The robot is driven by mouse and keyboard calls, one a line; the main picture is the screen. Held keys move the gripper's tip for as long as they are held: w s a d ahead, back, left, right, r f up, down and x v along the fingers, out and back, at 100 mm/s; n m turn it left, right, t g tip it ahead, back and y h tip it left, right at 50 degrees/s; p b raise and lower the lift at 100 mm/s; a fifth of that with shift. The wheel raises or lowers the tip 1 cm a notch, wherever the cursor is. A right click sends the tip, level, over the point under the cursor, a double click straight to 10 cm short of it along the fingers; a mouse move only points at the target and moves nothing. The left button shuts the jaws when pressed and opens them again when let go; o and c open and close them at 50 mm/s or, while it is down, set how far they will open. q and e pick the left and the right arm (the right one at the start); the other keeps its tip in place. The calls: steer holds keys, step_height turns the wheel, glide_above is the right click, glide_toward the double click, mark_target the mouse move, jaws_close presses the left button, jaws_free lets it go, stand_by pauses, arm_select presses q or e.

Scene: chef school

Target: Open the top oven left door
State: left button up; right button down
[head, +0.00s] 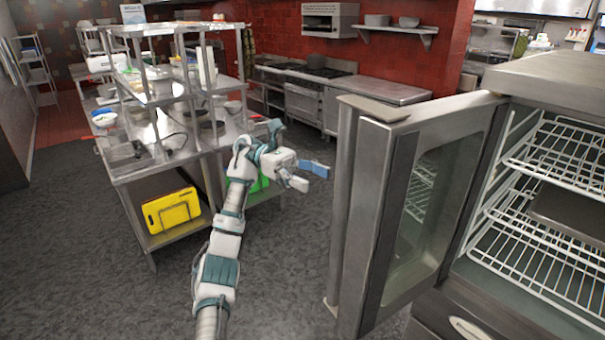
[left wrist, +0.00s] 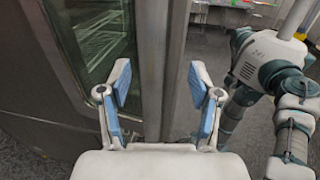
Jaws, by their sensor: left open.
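The top oven (head: 550,85) stands at the right of the head view with its left door (head: 375,200) swung wide open. The door has a steel frame and a glass pane, and wire racks show inside the oven. My left gripper (head: 310,177) is open and empty, just left of the door's outer edge in the head view. In the left wrist view the door's edge (left wrist: 155,60) runs upright between the spread blue finger pads of my left gripper (left wrist: 160,95). I cannot tell whether the pads touch it. My right gripper is not in view.
A steel prep table (head: 145,165) with shelves and bowls stands at the left, with a yellow board (head: 171,210) on its lower shelf. A stove (head: 305,95) lines the red back wall. Grey floor lies open between table and door.

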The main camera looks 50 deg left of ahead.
arm_select(q)
steer(key=shift+s+a, duration=0.1)
steer(key=shift+a, duration=1.4)
